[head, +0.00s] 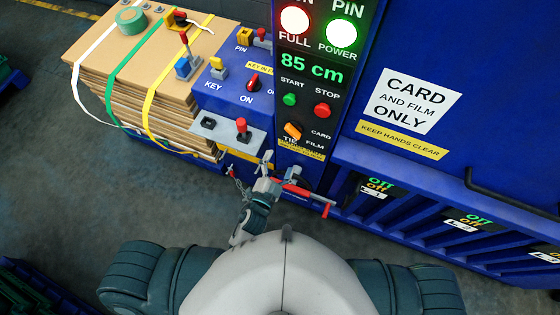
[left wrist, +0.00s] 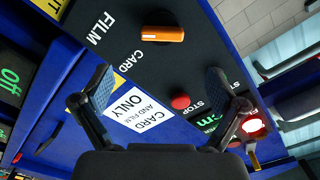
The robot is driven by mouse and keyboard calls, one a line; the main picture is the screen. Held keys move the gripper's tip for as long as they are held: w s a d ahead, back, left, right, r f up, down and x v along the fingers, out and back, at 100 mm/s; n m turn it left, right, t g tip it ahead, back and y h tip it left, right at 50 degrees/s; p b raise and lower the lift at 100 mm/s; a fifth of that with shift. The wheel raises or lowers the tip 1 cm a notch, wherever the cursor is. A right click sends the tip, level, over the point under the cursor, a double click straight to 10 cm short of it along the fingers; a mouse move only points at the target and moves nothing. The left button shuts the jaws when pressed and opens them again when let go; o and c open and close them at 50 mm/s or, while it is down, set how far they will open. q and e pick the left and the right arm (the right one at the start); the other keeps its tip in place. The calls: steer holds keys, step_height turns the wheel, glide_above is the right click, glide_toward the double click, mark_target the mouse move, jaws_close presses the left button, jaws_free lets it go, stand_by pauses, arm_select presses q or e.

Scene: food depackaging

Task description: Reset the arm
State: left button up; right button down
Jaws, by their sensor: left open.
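My left gripper (head: 276,173) is in front of the lower end of the black control panel (head: 309,125) in the head view. In the left wrist view its two fingers (left wrist: 162,85) stand wide apart with nothing between them. The orange CARD/FILM selector knob (head: 292,131) is above the gripper in the head view. The same orange knob (left wrist: 162,34) lies beyond the fingertips in the left wrist view, apart from them. The red stop button (left wrist: 180,102) shows between the fingers. A red-handled bar (head: 310,196) is just right of the gripper, partly hidden by it. My right gripper is not in view.
A blue machine (head: 400,50) with a CARD AND FILM ONLY label (head: 412,100) fills the right. Strapped cardboard (head: 150,70) stands at upper left, beside a blue key box (head: 236,92). A grey plate with a red knob (head: 242,126) juts out.

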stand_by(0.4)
arm_select(q)
steer(key=s+a+f+n+g+y+b, duration=0.1)
steer(key=s+a+f+g, duration=0.15)
steer(key=f, duration=0.95)
steer(key=s+a+f+n+g+y+b, duration=0.1)
steer(key=s+a+f+n+g, duration=0.15)
steer(key=f, duration=0.95)
steer(key=s+a+f+n+g+y+b, duration=0.1)
steer(key=s+a+f+g, duration=0.15)
steer(key=f, duration=0.95)
steer(key=s+a+f+n+g+y, duration=0.1)
steer(key=s+a+f+n+g, duration=0.1)
steer(key=s+f, duration=0.5)
steer(key=s+a+f+n+g+b, duration=0.1)
steer(key=s+a+f+g, duration=0.2)
steer(key=s+a+f, duration=0.4)
steer(key=s+a+f+n+g+y, duration=0.1)
steer(key=s+f, duration=0.6)
steer(key=s, duration=0.7)
steer(key=a+n+g, duration=0.1)
steer(key=a+g, duration=0.1)
steer(key=a, duration=0.1)
steer(key=shift+s+a+f+n+g+y+b, duration=0.2)
steer(key=shift+a+f+n+g+y+b, duration=0.1)
steer(key=shift+a+f+n+g+b, duration=0.1)
steer(key=shift+d, duration=0.1)
